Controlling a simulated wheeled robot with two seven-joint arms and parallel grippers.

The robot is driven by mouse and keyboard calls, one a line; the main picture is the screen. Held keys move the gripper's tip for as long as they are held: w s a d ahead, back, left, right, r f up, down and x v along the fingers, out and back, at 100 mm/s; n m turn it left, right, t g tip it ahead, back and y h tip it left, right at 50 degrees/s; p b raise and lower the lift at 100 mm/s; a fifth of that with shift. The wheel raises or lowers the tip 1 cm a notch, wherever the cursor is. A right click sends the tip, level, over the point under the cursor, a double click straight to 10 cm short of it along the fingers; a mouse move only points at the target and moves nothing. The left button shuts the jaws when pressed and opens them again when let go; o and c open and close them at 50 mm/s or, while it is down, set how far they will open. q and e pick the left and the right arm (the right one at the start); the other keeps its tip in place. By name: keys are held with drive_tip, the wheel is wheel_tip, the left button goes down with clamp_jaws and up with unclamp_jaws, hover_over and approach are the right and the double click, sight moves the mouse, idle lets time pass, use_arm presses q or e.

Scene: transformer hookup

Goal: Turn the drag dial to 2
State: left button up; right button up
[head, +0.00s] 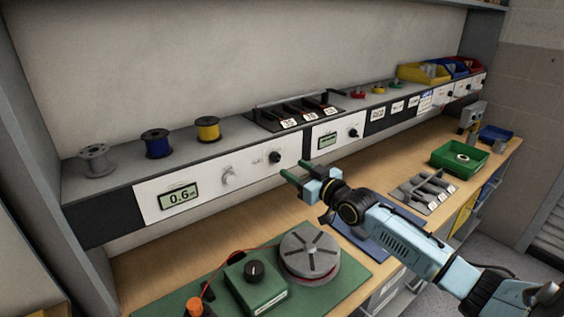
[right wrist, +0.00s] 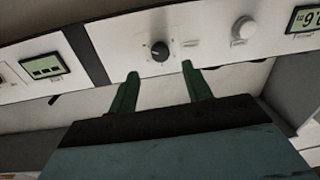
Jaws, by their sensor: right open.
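A black dial (head: 275,157) sits on the white shelf-front panel, right of a light knob (head: 228,175). It also shows in the right wrist view (right wrist: 160,50), upside down, with marks around it. Another black dial (head: 255,268) tops a green box (head: 258,290) beside a grey slotted disc (head: 309,254). I cannot read a label that tells which is the drag dial. My right gripper (head: 295,170) is open and empty. Its green fingers (right wrist: 160,70) point at the panel dial, one to each side in the picture, apparently short of it. My left gripper is not in view.
A display (head: 180,197) reads 0.6. Three spools (head: 157,142) stand on the shelf. A green mat (head: 345,277) lies under the green box. A slotted holder (head: 424,193) and a green tray (head: 459,158) sit to the right.

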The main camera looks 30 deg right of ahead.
sight(277, 159)
drive_tip(key=shift+w+a, duration=0.25)
drive_tip(key=shift+w, duration=1.35)
drive_tip(key=shift+w+a, duration=0.2)
drive_tip(key=shift+w, duration=1.35)
drive_tip(key=c, duration=1)
